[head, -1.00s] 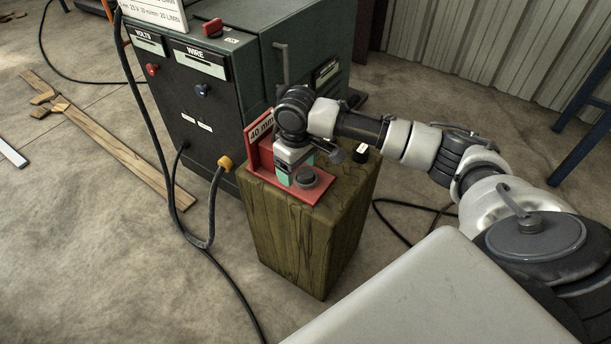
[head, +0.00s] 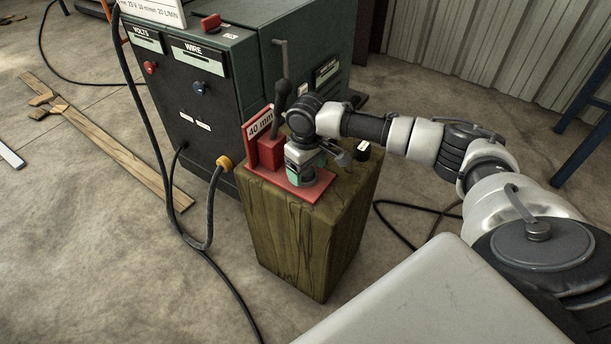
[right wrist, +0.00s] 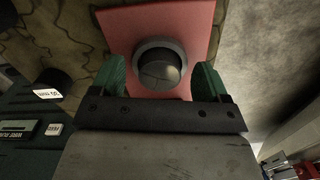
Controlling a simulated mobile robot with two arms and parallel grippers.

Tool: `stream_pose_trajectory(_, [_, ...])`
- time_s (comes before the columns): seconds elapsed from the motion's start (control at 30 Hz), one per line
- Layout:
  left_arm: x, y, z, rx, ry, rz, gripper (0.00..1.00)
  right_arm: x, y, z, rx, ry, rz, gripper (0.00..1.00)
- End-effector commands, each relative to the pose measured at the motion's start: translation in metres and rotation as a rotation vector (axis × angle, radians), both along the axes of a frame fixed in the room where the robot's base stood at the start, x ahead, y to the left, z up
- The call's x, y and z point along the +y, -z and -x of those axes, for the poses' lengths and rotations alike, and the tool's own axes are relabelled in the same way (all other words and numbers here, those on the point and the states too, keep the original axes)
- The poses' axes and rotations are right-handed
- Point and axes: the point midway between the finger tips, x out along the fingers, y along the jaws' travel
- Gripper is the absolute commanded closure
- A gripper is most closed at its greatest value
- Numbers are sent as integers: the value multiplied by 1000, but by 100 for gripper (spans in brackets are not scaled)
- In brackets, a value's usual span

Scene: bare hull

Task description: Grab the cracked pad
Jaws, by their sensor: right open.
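A dark round pad (right wrist: 158,74) with a thin crack line across its face sits on a red plate (right wrist: 192,35) in the right wrist view. In the head view the pad (head: 306,179) shows only in part below my gripper. The red fixture has an upright plate marked 40 mm (head: 258,126). My right gripper (right wrist: 161,70) is open, with one green finger on each side of the pad. Whether the fingers touch it I cannot tell. In the head view the right gripper (head: 302,172) points down over the red plate. My left gripper is not in view.
The red plate lies on a wooden block (head: 300,235). A small black cylinder (head: 362,150) with a white label stands on the block's right side. A green-black machine (head: 200,100) stands behind, with a cable (head: 208,225) at left. Planks lie on the floor.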

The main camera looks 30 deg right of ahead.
Motion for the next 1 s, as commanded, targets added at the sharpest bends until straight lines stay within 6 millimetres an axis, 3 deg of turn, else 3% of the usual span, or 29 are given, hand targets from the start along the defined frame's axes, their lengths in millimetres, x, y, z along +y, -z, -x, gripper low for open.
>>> stream_pose_trajectory(0.23, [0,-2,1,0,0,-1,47,0,1,0,0,0,0,24])
stream_pose_trajectory(0.6, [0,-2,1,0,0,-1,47,0,1,0,0,0,0,78])
stream_pose_trajectory(1.0, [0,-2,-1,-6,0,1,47,0,-6,0,-1,0,0,79])
